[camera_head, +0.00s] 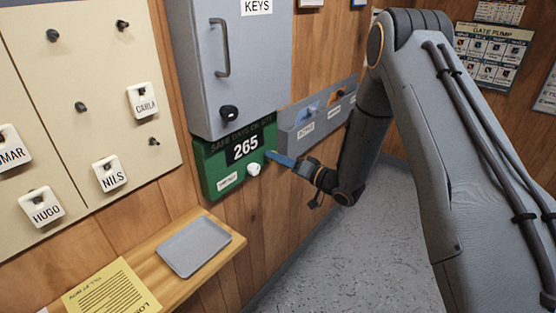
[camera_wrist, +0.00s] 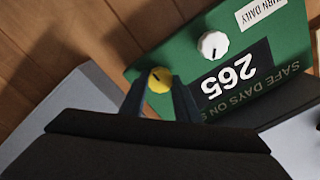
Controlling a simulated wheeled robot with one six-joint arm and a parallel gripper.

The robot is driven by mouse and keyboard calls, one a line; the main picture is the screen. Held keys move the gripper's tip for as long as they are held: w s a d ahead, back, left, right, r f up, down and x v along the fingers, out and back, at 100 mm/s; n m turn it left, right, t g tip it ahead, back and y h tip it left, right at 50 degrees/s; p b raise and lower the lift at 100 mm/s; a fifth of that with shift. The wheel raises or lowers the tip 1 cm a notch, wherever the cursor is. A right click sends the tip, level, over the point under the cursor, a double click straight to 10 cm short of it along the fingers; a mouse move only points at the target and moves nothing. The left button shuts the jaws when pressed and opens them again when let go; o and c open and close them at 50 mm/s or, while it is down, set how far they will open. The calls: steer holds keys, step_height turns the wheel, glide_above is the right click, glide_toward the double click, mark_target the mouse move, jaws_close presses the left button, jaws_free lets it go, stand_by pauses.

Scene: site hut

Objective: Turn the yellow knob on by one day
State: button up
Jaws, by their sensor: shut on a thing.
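The green safe-days board (camera_head: 211,168) hangs on the wood wall below the grey key cabinet, its counter (camera_head: 242,148) reading 265. In the wrist view the yellow knob (camera_wrist: 160,79) sits at the board's edge, with a dark pointer mark on its face. My gripper (camera_wrist: 160,88) has one finger on each side of the yellow knob and is shut on it. In the head view my gripper (camera_head: 272,157) reaches the board's right side and the yellow knob is hidden there. A white knob (camera_head: 253,169) is below the counter; it also shows in the wrist view (camera_wrist: 213,45), apart from my fingers.
The key cabinet (camera_head: 225,90) is just above the board. A grey rack (camera_head: 318,120) is to its right. A wooden shelf (camera_head: 226,250) with a grey tray (camera_head: 194,246) and yellow paper (camera_head: 110,292) is below left. A key board (camera_head: 75,120) hangs at left.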

stand_by(0.4)
steer(key=o, duration=1)
steer(key=shift+o, duration=0.2)
steer(key=shift+s, duration=0.1)
steer(key=b+v, duration=0.2)
steer(key=v, duration=0.5)
steer(key=shift+s+d, duration=0.25)
steer(key=shift+d, duration=0.1)
